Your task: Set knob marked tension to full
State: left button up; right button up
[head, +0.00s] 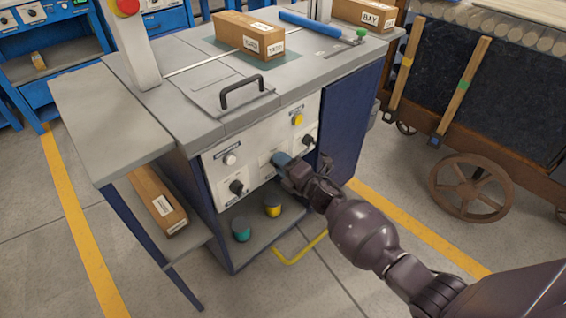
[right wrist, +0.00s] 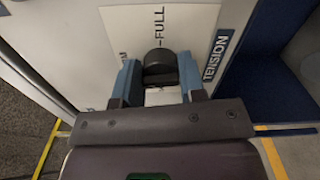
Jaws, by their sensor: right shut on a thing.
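The tension knob (right wrist: 160,66) is a black knob on a pale plate in the right wrist view. The word FULL is printed beyond it, and a TENSION label (right wrist: 216,56) is at its right. My right gripper (right wrist: 158,80) has its blue fingers on both sides of the knob and is shut on it. In the head view my right gripper (head: 281,162) is at the middle of the machine's white front panel (head: 262,133) and hides the knob there. I cannot make out the knob's pointer mark. My left gripper is not in view.
The panel also has black knobs at lower left (head: 236,187) and right (head: 308,140), a white button (head: 230,158) and a yellow button (head: 298,119). Teal (head: 241,229) and yellow-banded (head: 272,205) pots stand on the shelf below. A wheeled cart (head: 520,130) is at the right.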

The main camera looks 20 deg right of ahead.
jog(key=m, duration=0.2)
jog(key=shift+m+p, duration=0.3)
jog(key=shift+m, duration=1)
jog(key=shift+m+p, duration=0.35)
jog(key=shift+m, duration=0.55)
jog(key=m, duration=0.3)
jog(key=shift+f+m+p, duration=0.1)
jog(key=shift+m+p, duration=0.2)
jog(key=m, duration=0.4)
jog(key=shift+a+m, duration=0.1)
jog(key=shift+m, duration=0.2)
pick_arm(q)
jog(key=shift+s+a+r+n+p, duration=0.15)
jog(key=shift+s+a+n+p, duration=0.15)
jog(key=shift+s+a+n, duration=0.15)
pick_arm(e)
jog(key=m, duration=0.5)
jog(key=shift+f, duration=0.15)
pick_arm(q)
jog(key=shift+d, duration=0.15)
pick_arm(e)
jog(key=shift+s+a, duration=0.1)
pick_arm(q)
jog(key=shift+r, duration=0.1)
